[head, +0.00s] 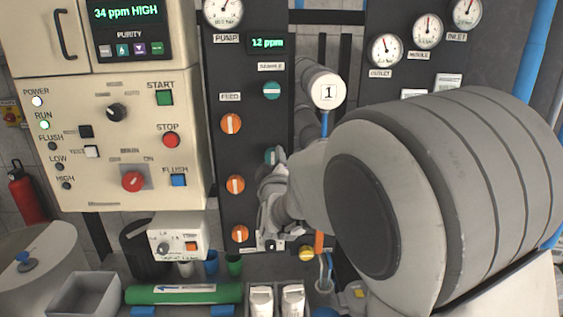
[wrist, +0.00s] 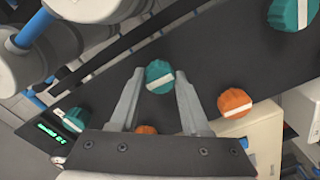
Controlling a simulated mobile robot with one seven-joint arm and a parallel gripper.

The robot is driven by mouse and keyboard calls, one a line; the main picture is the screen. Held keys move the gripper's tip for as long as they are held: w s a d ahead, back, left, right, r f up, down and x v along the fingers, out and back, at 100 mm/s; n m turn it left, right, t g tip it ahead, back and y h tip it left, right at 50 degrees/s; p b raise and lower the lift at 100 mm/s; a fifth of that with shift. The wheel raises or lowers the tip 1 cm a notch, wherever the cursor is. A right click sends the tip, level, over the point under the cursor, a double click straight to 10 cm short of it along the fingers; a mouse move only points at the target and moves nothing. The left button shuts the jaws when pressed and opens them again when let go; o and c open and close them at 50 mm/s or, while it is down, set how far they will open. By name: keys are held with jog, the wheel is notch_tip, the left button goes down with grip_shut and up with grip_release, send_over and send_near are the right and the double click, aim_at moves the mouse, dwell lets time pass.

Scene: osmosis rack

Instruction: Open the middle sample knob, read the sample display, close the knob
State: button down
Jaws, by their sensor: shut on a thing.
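The middle sample knob (head: 270,155) is teal and mostly hidden behind my gripper (head: 273,172) in the head view. In the wrist view the knob (wrist: 159,77) sits between the two fingertips of my gripper (wrist: 158,80), which is shut on it. Its white bar runs along the line of the teal knobs. The upper teal knob (head: 271,90) has its white bar across that line; it also shows in the wrist view (wrist: 72,121). The sample display (head: 267,43) reads 12 ppm in green.
Orange feed knobs (head: 231,124) stand left of the teal ones; one (wrist: 235,102) is close beside my gripper. A lower teal knob (wrist: 290,13) is farther along the panel. The cream cabinet's purity display (head: 127,13) reads 34 ppm HIGH. White-capped vessels (head: 326,94) stand right of the knobs.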

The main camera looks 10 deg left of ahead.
jog(key=shift+f, duration=0.1)
jog(key=m+b, duration=0.4)
jog(key=shift+f, duration=0.2)
jog(key=m+b, duration=0.4)
jog(key=m, duration=0.1)
jog(key=shift+m+b, duration=0.3)
jog(key=shift+b, duration=0.1)
jog(key=m+b, duration=0.3)
jog(key=m, duration=0.1)
jog(key=shift+a+r, duration=0.1)
jog(key=shift+r+m+b, duration=0.1)
jog(key=shift+m+b, duration=0.9)
jog(key=shift+m, duration=1.1)
jog(key=shift+c, duration=1.9)
grip_release()
